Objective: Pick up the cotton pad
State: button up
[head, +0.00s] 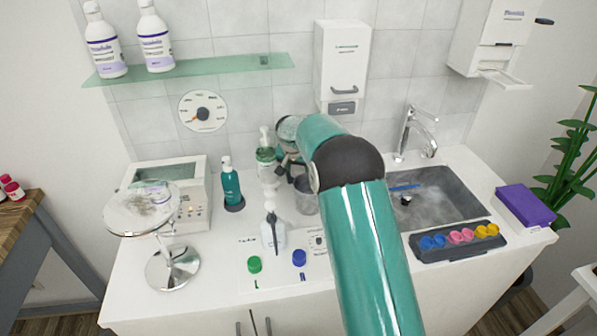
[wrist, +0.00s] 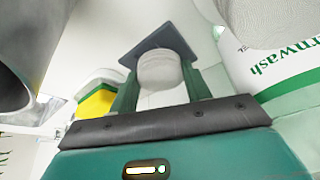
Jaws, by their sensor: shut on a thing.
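In the wrist view, my gripper (wrist: 160,75) has its two green fingers on either side of a pale, round, thick piece that looks like the cotton pad (wrist: 158,72). The fingers are shut on it. A dark grey square part lies around and behind the pad, and I cannot tell what it belongs to. In the head view, my green arm reaches over the counter to its back middle. My gripper is mostly hidden there behind the arm and the items beside it, and the pad cannot be made out.
A white bottle with green lettering (wrist: 285,65) is close on the right in the wrist view, and a metal cup (wrist: 22,45) is close on the left. A sink (head: 440,195), a teal pump bottle (head: 231,187) and a round mirror (head: 142,208) stand on the counter (head: 215,285).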

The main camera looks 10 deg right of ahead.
aim_at(298, 169)
jog(key=shift+r, duration=0.4)
notch_tip(298, 169, up, 2)
jog(key=shift+r, duration=0.1)
jog(key=s+r, duration=1)
jog(key=s, duration=0.4)
jog(key=shift+a, duration=0.3)
